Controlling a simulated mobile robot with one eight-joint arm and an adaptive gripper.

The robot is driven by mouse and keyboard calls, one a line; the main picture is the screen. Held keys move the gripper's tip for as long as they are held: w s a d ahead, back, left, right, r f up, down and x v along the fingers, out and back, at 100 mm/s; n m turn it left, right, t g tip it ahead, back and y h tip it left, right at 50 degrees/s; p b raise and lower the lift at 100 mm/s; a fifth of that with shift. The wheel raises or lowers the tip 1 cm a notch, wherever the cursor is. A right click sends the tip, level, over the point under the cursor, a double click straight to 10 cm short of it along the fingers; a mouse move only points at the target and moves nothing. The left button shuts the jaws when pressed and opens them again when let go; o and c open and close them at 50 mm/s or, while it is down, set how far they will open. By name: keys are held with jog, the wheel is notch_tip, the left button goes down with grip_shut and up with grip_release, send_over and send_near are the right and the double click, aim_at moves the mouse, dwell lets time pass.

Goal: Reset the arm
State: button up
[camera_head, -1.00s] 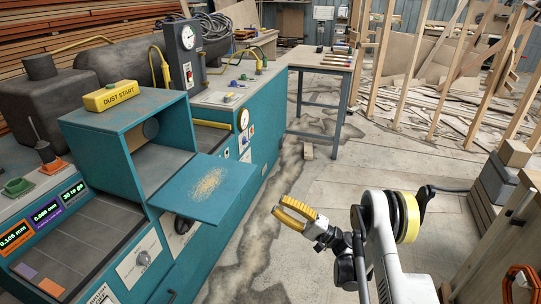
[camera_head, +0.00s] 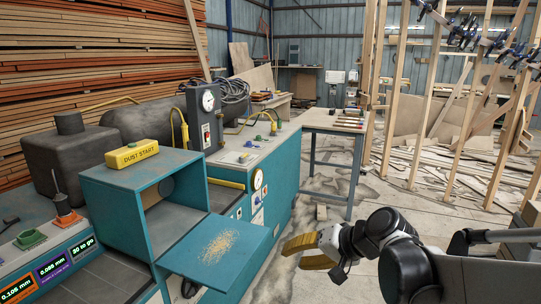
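My gripper (camera_head: 284,256) is in the lower middle of the head view, at the end of my arm, which reaches in from the lower right. Its yellow fingers point left, toward the teal machine (camera_head: 271,193). It is to the right of the machine's blue flap (camera_head: 180,254), apart from it in the picture. No object shows in the gripper. I cannot tell from this angle whether its fingers are apart or together.
Sawdust lies on the flap. A yellow DUST START block (camera_head: 132,155) sits on top of the machine's open box. A grey-legged table (camera_head: 333,122) with tools stands behind. Wooden posts (camera_head: 427,100) and scrap boards are at the right. Concrete floor shows between.

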jog(key=s+d+n+h, duration=0.1)
jog(key=s+d+h, duration=0.3)
jog(key=s, duration=0.6)
jog(key=s+d+f+n+h, duration=0.1)
jog(key=s+d+h, duration=0.3)
jog(key=s+d, duration=0.4)
jog(key=shift+s+d+f+t, duration=0.15)
jog(key=shift+s+d+t, duration=0.2)
jog(key=shift+s, duration=0.55)
jog(key=shift+a, duration=0.1)
